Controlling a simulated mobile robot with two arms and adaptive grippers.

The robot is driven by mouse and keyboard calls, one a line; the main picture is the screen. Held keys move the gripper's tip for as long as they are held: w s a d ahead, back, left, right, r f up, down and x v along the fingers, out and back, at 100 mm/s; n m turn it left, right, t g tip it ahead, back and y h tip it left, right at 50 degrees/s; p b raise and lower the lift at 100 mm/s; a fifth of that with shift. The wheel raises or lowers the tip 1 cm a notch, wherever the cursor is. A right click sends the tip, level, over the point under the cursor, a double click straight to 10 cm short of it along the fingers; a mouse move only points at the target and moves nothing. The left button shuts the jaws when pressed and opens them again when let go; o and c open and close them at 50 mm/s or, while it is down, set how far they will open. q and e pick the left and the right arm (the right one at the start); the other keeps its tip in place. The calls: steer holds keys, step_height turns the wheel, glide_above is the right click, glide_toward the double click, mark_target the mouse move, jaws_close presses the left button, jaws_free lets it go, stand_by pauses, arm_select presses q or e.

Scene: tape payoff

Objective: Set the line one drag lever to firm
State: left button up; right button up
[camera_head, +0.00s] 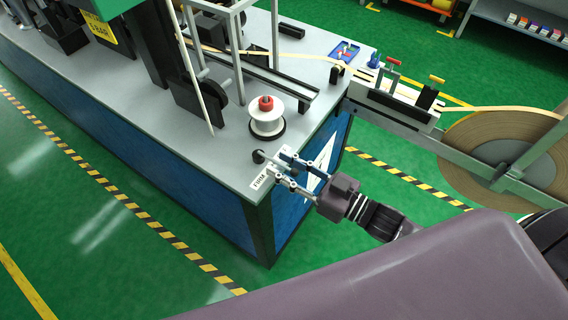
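My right gripper (273,163) is over the near corner of the grey machine top, with its two fingers apart and pointing left. A small dark round knob (258,156) is just beyond the fingertips; it looks like the end of the drag lever, but the gripper hides the rest. I cannot tell whether the fingers touch it. A white label (260,181), which seems to read FIRM, lies on the top beside the lower finger. Any opposite label is not visible. My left gripper is out of view.
A white spool (267,120) with a red cap stands just behind the gripper. A rail (400,105) with red-topped and yellow-topped handles runs right to a large tape reel (500,150). Green floor with striped tape lies in front of the machine.

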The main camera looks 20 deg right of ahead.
steer(key=shift+c, duration=0.4)
jaws_close()
steer(key=shift+a, duration=0.1)
